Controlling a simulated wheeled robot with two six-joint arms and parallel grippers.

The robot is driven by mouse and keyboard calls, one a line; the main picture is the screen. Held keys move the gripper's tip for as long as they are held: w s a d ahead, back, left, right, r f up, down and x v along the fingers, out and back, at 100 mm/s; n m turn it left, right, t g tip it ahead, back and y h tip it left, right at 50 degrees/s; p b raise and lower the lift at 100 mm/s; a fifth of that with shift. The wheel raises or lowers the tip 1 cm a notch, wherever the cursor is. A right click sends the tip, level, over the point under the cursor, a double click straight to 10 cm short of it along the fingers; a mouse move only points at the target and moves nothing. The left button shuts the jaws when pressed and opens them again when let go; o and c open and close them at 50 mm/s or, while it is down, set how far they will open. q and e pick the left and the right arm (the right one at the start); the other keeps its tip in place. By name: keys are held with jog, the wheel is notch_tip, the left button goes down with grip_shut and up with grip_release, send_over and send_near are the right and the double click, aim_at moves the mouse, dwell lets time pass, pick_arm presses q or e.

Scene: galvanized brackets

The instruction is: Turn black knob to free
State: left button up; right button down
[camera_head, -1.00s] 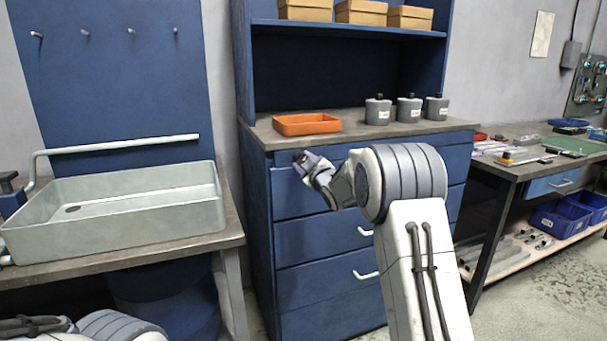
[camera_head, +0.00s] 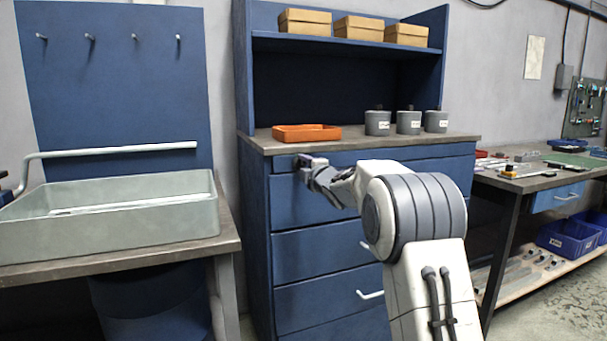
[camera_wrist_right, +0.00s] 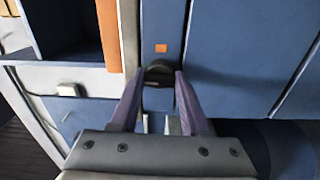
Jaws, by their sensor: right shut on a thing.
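The black knob (camera_wrist_right: 159,68) shows in the right wrist view, on a blue front just below a small orange square (camera_wrist_right: 161,48). My right gripper (camera_wrist_right: 160,80) has its two purple fingers on either side of the knob, shut on it. In the head view my right gripper (camera_head: 304,162) is at the upper left of the blue drawer cabinet (camera_head: 330,248), against its top front. My left gripper is not in view.
An orange tray (camera_head: 306,134) and several grey canisters (camera_head: 408,122) stand on the cabinet top above my gripper. A grey sink basin (camera_head: 120,222) is at the left. A workbench (camera_head: 530,182) with parts is at the right. White handles (camera_head: 369,295) stick out from the lower drawers.

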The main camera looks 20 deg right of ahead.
jog(key=shift+n, duration=0.3)
dwell(0.4)
jog(key=shift+c, duration=2)
grip_release()
jog(key=s+b, duration=0.1)
jog(key=s, duration=0.9)
jog(key=shift+s+d, duration=0.2)
jog(key=shift+s, duration=0.05)
